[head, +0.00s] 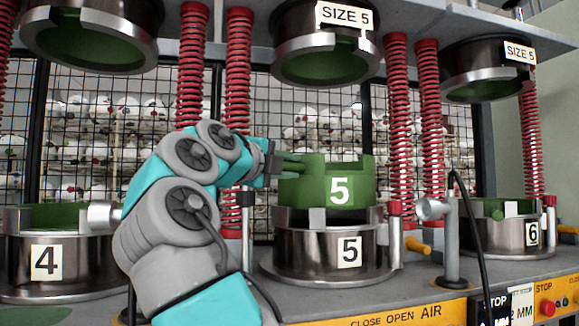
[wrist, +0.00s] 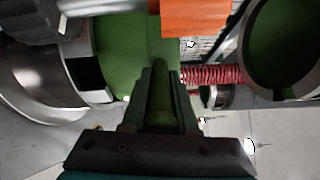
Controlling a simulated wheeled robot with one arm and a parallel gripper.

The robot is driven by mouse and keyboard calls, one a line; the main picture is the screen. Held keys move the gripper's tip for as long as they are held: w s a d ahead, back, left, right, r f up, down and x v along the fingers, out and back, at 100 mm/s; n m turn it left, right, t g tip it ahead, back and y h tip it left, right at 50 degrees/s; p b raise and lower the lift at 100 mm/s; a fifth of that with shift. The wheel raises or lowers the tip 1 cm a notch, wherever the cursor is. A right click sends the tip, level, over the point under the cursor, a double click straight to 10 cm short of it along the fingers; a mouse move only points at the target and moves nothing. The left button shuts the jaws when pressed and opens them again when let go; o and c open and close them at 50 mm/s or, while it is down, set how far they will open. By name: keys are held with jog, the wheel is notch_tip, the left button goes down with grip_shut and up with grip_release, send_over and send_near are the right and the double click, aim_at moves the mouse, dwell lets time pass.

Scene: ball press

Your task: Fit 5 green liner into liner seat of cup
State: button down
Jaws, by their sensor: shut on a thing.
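The green liner marked 5 (head: 322,182) is a ring-shaped piece with a notched top rim. In the head view it stands upright over the metal cup marked 5 (head: 318,254), close above its rim. Whether it touches the seat cannot be told. My gripper (head: 291,164) comes from the left and is shut on the liner's left wall. The far side of the liner and the seat's inside are hidden.
Cup 4 (head: 62,268) stands left and cup 6 (head: 500,236) right, both with green inside. Upper moulds (head: 325,68) hang overhead. Red springs (head: 400,120) flank the cup. A post with a metal knob (head: 447,225) and black cable stands right. A wire mesh closes the back.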

jog(key=shift+f+b, duration=0.7)
jog(key=shift+f, duration=0.35)
jog(key=shift+f+b, duration=1.3)
jog(key=shift+f, duration=0.35)
jog(key=shift+f+b, duration=1.3)
jog(key=shift+f, duration=0.3)
jog(key=shift+f+b, duration=1.3)
jog(key=shift+f, duration=0.15)
jog(key=c, duration=0.6)
grip_release()
